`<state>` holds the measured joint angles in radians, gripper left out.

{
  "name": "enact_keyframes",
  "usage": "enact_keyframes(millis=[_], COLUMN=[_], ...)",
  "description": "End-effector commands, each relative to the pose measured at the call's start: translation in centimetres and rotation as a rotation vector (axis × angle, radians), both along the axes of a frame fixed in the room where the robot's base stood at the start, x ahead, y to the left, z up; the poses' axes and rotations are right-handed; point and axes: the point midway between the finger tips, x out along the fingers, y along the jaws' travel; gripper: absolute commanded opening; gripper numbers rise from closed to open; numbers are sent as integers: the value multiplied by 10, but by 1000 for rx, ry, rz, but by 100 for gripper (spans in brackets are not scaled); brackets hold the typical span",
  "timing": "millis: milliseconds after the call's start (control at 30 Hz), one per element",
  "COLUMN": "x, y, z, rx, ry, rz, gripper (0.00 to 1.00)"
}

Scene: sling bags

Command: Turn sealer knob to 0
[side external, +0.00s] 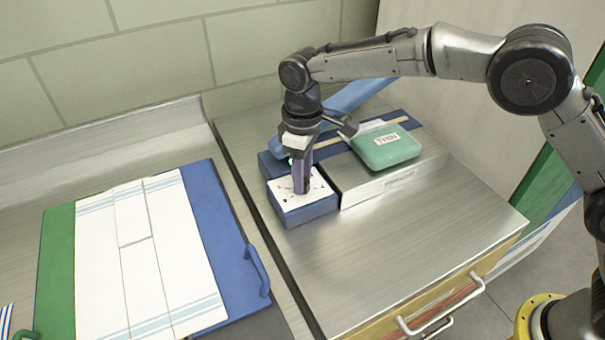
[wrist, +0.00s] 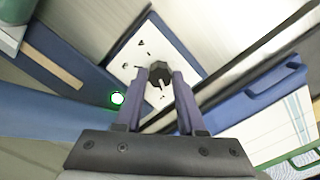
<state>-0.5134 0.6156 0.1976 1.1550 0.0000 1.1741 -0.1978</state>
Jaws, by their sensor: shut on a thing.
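The sealer (side external: 302,209) is a blue box with a white dial face on the steel counter; its long blue arm (side external: 357,95) rises behind it. In the wrist view the dark knob (wrist: 159,71) sits on the white face (wrist: 135,47), with a pale pointer mark facing toward my gripper. My gripper (wrist: 162,83) points down over the dial, its purple fingers on either side of the knob and shut on it. In the side external view my gripper (side external: 301,190) hides the knob. A green light (wrist: 117,99) glows beside the dial in the wrist view. The dial's numbers are not readable.
A green labelled case (side external: 385,147) rests on a steel box (side external: 372,182) right of the sealer. A blue and green board (side external: 226,255) with white striped cloths (side external: 150,250) lies on the left. The front right counter (side external: 400,245) is clear.

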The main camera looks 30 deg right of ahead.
Motion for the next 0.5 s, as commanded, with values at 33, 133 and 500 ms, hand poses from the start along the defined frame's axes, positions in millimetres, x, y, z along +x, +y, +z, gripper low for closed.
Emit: enact_keyframes(millis=[33,133,500], x=[0,0,0], y=[0,0,0], z=[2,2,2], rx=[1,1,2], ry=[-1,-1,-3], rz=[44,138,438], gripper=[0,0,0])
